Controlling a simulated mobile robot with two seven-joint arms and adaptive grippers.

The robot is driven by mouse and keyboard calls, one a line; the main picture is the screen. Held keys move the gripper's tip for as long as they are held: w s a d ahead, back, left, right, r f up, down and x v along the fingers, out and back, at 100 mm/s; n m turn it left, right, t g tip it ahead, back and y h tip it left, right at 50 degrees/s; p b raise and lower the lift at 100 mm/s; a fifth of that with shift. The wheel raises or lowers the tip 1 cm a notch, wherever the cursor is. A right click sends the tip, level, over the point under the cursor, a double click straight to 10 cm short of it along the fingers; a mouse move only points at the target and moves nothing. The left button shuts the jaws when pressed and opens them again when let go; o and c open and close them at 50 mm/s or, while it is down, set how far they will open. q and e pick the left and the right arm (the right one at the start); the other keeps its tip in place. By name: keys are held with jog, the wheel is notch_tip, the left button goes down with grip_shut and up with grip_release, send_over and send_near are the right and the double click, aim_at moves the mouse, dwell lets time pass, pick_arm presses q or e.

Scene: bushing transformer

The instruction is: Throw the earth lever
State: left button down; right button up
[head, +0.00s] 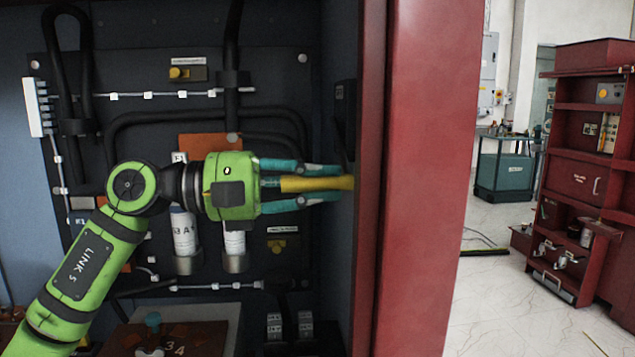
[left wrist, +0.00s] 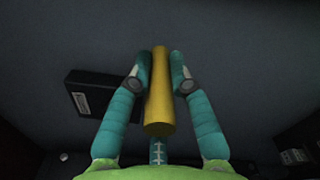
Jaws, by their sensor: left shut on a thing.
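The earth lever shows as a yellow handle (head: 318,184) beside the right inner wall of the dark cabinet in the head view. My left gripper (head: 322,183) is green with teal fingers and reaches to it from the left. Its two fingers are closed around the handle, one above and one below. In the left wrist view the yellow handle (left wrist: 159,95) stands lengthwise between the fingertips of my left gripper (left wrist: 160,82), one on each side. The lever's far end and mount are not clearly visible. My right gripper is not in view.
A red cabinet post (head: 418,170) stands just right of the handle. A dark box with a label (left wrist: 98,92) sits on the wall beside the handle. Cables and white cylinders (head: 184,232) line the back panel (head: 270,80). A red shelf unit (head: 580,160) stands far right.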

pick_arm(q)
jog(key=c, duration=1.1)
grip_release()
jog(key=shift+d+f, duration=0.1)
jog(key=shift+f, duration=0.05)
jog(key=a, duration=0.4)
jog(key=s+a, duration=0.1)
jog(key=a, duration=0.3)
jog(key=s+a, duration=0.1)
jog(key=a, duration=0.2)
jog(key=shift+s+a, duration=0.15)
jog(key=shift+a, duration=0.25)
